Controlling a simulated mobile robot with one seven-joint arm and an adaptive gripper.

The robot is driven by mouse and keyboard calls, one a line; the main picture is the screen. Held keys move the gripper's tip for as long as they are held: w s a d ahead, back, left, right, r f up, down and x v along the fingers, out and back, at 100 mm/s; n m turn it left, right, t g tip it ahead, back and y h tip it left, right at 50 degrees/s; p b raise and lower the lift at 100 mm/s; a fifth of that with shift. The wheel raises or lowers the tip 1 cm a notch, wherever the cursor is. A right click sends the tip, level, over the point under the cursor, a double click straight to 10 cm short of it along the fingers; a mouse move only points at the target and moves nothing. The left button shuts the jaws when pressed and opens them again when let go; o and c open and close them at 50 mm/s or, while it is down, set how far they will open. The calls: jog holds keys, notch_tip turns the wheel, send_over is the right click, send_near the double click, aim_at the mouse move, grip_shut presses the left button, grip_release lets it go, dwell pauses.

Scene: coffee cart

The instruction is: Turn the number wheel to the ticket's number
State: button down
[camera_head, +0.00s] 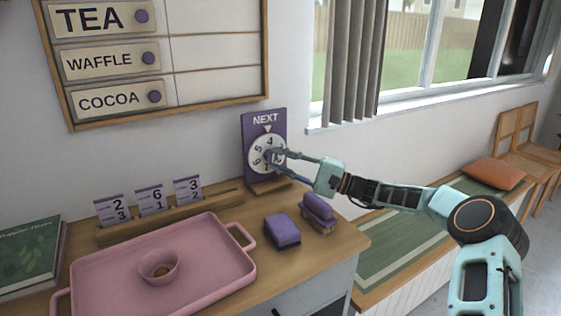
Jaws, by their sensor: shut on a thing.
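The number wheel (256,157) is a white disc on a purple board (249,124) headed NEXT, standing on the counter against the wall. A small pointer sits above the disc, and the 4 is close under it; 5 and 6 follow down the left side. My gripper (271,157) reaches in from the right and is shut at the wheel's middle, seemingly on its knob, which the fingers hide. The fingers also cover part of the disc's right side. Three tickets stand in a wooden rack: 2 over 3 (112,210), 6 over 1 (151,200) and 3 over 2 (188,189).
A pink tray (225,275) with a small bowl (158,268) fills the counter's front. A purple block (282,231) and a purple-topped object (318,210) lie below my arm. A green book (28,255) is at left. A bench with an orange cushion (494,172) stands right.

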jog(key=shift+a+r, duration=0.1)
jog(key=shift+r, duration=0.05)
jog(key=c, duration=1.6)
grip_release()
jog(key=v, duration=1.2)
